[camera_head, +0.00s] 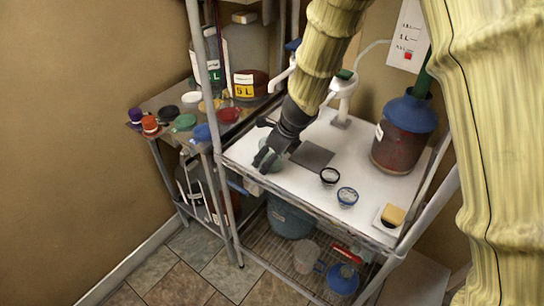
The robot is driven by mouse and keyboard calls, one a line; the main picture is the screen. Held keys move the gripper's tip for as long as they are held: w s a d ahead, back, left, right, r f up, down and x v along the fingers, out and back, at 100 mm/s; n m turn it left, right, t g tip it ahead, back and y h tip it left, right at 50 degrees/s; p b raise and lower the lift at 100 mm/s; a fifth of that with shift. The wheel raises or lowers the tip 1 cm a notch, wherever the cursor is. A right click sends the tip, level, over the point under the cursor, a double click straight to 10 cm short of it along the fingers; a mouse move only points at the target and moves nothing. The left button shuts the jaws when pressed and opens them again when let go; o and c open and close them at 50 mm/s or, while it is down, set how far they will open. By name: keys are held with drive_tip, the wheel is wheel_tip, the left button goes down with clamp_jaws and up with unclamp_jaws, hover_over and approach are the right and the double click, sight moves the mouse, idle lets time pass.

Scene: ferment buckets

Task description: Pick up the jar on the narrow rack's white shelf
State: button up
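The white shelf (300,190) belongs to a metal rack in the middle of the view. My dark gripper (268,158) reaches down over the left front part of this shelf. A pale greenish jar (270,166) shows at my fingers and is partly hidden by them. I cannot tell whether the fingers touch or hold it. Two small dark-rimmed jars stand on the shelf to the right of my gripper: one jar (330,177) farther back, and one jar with a bluish top (347,196) nearer the front edge.
A large blue-topped vessel of dark red liquid (402,130) stands at the shelf's back right. A yellow sponge (393,215) lies at the front right. A dark flat plate (312,155) lies mid-shelf. A rack with coloured lids (184,122) adjoins at the left.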

drive_tip(key=shift+s+r, duration=0.1)
drive_tip(key=shift+s, duration=0.05)
drive_tip(key=shift+a, duration=0.1)
drive_tip(key=c, duration=1.1)
drive_tip(key=shift+c, duration=0.2)
